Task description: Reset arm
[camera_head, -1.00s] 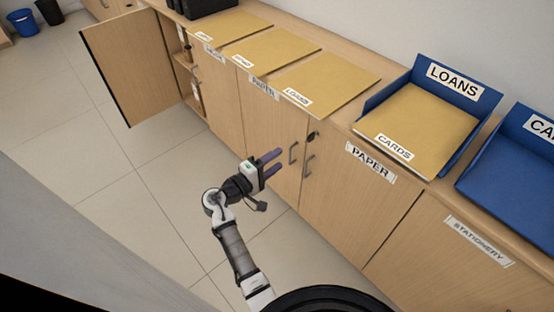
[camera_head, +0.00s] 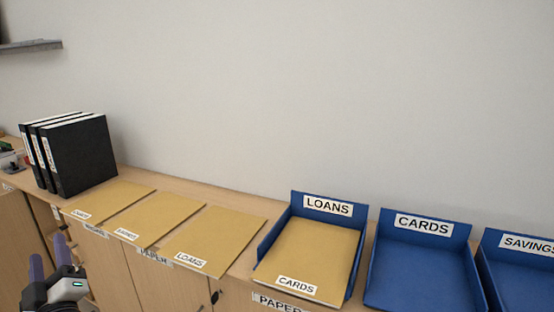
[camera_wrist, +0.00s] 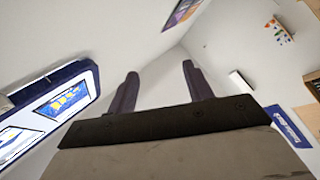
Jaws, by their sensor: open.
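My gripper (camera_head: 50,272) is at the lower left of the head view, in front of the cabinets and below the counter top. Its two purple fingers point up and are apart, with nothing between them. In the wrist view the same open fingers (camera_wrist: 158,88) stand clear against white wall and ceiling. Most of my arm is out of the head view.
The counter holds black binders (camera_head: 78,155), several tan folders (camera_head: 215,240), and a blue LOANS tray (camera_head: 328,206) containing a folder labelled CARDS (camera_head: 308,258). The blue CARDS tray (camera_head: 415,270) looks empty; a SAVINGS tray (camera_head: 525,280) is cut off at right.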

